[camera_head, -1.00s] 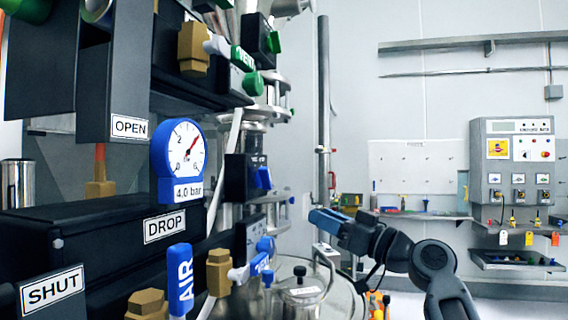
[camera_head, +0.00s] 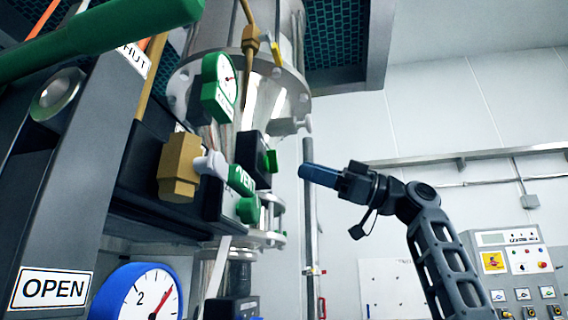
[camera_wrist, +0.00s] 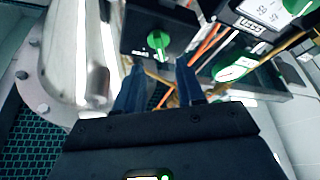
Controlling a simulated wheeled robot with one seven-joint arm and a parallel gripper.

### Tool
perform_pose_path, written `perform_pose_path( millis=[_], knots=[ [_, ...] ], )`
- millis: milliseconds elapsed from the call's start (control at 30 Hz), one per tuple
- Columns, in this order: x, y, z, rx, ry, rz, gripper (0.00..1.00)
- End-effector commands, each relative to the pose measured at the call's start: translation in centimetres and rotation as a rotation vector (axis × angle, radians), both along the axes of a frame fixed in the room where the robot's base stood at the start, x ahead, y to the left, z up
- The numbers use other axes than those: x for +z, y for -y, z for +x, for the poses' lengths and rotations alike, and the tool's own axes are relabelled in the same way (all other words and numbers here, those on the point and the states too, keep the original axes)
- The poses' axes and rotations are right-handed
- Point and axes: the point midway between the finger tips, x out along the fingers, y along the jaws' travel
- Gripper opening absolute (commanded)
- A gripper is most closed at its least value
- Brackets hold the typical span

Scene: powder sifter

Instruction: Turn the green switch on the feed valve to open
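A green switch (camera_head: 270,161) sits on the side of a black box (camera_head: 252,155) on the metal column in the head view. In the wrist view, a green knob (camera_wrist: 158,40) on a black box (camera_wrist: 140,30) lies just beyond my fingertips and appears to be this switch. I see no feed label on it. My gripper (camera_head: 303,174) is to the right of the switch in the head view, apart from it. In the wrist view, my gripper (camera_wrist: 158,68) has its two blue fingers spread with nothing between them.
A green lettered handle (camera_head: 242,180) on a brass valve (camera_head: 180,167) is left of the switch. A green gauge (camera_head: 219,87) and a long green bar (camera_head: 95,38) are higher up. A metal column (camera_head: 285,90) stands close by.

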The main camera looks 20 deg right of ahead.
Motion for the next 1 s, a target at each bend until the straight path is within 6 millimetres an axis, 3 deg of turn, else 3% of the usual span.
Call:
perform_pose_path(
  millis=[333, 733, 1000],
  knots=[
    [1.8, -4.3, 1.9, 0.0, -0.001, 0.0, 0.38],
    [1.9, -5.1, 2.4, -0.002, -0.001, 0.0, 0.38],
    [1.9, -5.1, 2.4, -0.002, -0.001, 0.001, 0.14]
  ],
)
